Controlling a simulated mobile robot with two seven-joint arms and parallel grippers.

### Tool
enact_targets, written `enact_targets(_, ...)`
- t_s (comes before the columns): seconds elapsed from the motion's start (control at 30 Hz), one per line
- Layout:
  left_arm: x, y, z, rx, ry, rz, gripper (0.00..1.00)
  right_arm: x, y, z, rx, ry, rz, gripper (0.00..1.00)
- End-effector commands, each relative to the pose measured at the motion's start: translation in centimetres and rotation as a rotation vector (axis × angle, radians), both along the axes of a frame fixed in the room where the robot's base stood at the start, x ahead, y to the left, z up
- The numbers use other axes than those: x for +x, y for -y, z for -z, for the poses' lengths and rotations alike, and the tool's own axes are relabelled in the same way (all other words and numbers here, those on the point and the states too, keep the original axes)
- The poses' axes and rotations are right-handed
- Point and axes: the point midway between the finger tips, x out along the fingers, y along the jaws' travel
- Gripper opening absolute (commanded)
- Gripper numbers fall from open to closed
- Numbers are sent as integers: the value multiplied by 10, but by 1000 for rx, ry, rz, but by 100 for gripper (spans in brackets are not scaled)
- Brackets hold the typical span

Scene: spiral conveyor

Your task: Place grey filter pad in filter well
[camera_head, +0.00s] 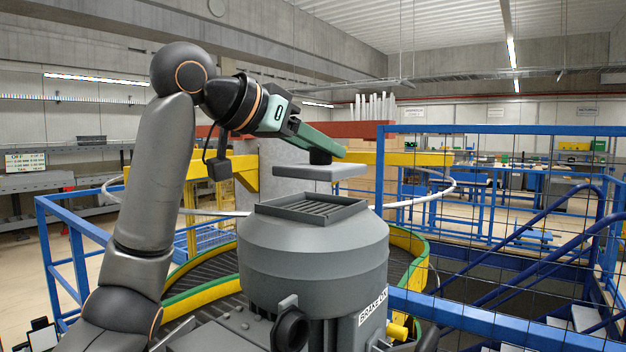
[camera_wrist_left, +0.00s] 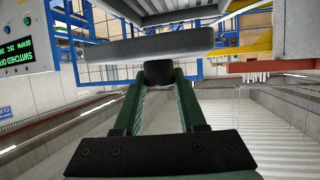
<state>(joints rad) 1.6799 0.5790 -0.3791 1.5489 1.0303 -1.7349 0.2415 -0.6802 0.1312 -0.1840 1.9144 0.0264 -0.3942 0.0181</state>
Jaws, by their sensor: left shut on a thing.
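The grey filter pad (camera_head: 320,172) is a flat, light grey slab with a dark knob on top. My left gripper (camera_head: 322,154) is shut on the pad at this knob and holds it roughly level. The pad hangs a little above the filter well (camera_head: 311,208), with a visible gap between them. The well is a square dark frame with a slatted bottom on top of the grey machine. In the left wrist view the fingertips (camera_wrist_left: 158,72) close at the knob, against the pad (camera_wrist_left: 160,46). The slatted well (camera_wrist_left: 175,14) shows beyond it. My right gripper is not in view.
The grey domed machine (camera_head: 313,262) carries the well. A green and yellow spiral conveyor (camera_head: 408,245) curves around it. Blue railings (camera_head: 470,312) and a mesh fence stand at the right. The air around the pad is clear.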

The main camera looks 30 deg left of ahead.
Motion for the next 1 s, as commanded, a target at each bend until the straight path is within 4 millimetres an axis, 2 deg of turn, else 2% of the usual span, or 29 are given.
enact_targets(0.03,3,-5,8,0,-2,-3,0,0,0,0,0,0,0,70)
enact_targets(0.3,13,-19,28,-1,-1,-2,0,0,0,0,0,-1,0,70)
enact_targets(0.5,12,-17,51,0,0,0,0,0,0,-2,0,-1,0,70)
enact_targets(0.97,12,-17,59,0,1,0,0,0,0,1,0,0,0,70)
enact_targets(1.0,12,-17,58,0,1,0,45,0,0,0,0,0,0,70)
